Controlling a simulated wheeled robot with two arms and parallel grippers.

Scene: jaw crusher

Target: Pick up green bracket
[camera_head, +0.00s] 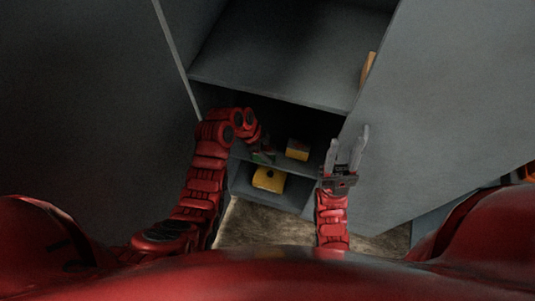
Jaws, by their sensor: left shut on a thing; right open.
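The green bracket (266,157) is a small, dark green shape on the left of the open cabinet's middle shelf area, largely hidden and dim. My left gripper (262,152) reaches into the cabinet from the left and is shut on it. The fingers are hard to make out, and I cannot tell whether the bracket touches the shelf. My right gripper (349,150) is open and empty, its two grey fingers pointing up in front of the cabinet's right side.
A yellow box (297,149) sits on the shelf right of the bracket. A yellow rounded object (269,180) sits in the compartment below. A tan object (368,68) stands on the upper shelf (270,88) at the right. Grey doors flank the cabinet.

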